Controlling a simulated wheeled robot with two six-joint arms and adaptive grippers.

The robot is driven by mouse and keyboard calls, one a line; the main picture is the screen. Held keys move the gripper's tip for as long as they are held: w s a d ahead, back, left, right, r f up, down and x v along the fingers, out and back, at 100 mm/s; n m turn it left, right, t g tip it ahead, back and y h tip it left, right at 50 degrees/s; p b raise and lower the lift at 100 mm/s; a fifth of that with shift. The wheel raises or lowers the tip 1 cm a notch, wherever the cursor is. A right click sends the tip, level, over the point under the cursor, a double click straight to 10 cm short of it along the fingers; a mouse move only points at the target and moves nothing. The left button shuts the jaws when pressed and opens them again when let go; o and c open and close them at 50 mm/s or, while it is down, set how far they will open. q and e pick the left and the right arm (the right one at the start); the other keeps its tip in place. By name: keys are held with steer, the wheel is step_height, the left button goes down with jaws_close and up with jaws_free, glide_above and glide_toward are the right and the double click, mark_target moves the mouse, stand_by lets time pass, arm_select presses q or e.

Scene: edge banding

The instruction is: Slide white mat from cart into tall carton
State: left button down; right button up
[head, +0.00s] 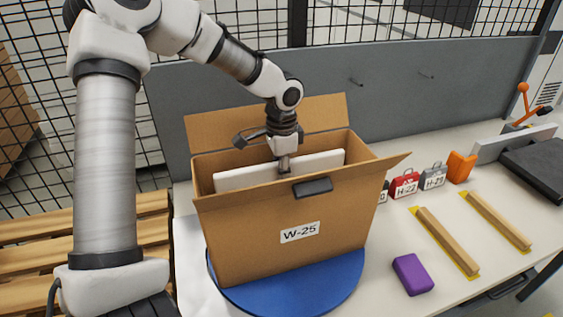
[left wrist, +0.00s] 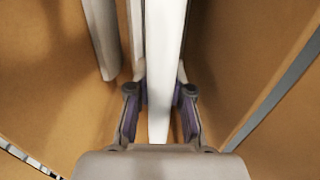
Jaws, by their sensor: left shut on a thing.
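The white mat (head: 322,161) stands on edge inside the tall carton (head: 250,243), its top edge just below the rim. The carton is brown, labelled W-25, with its flaps open, and stands on a blue round base (head: 345,289). My left gripper (head: 284,166) reaches down into the carton mouth and is shut on the mat. In the left wrist view the mat (left wrist: 165,60) runs between the two fingers (left wrist: 160,105). Another pale panel (left wrist: 102,35) stands to its left, apart from it. The mat's lower part is hidden. My right gripper is not in view.
A purple block (head: 412,274) lies right of the blue base. Two wooden strips (head: 447,242) lie on yellow marks farther right. Small red (head: 404,185) and grey tagged cases and an orange block (head: 460,167) stand behind them. A grey panel (head: 400,95) borders the table's back.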

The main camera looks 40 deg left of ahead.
arm_select(q)
steer(key=shift+f, duration=0.2)
steer(key=c, duration=1)
jaws_free()
steer(key=shift+r, duration=0.15)
step_height(320, 180, up, 12)
steer(key=shift+f, duration=0.1)
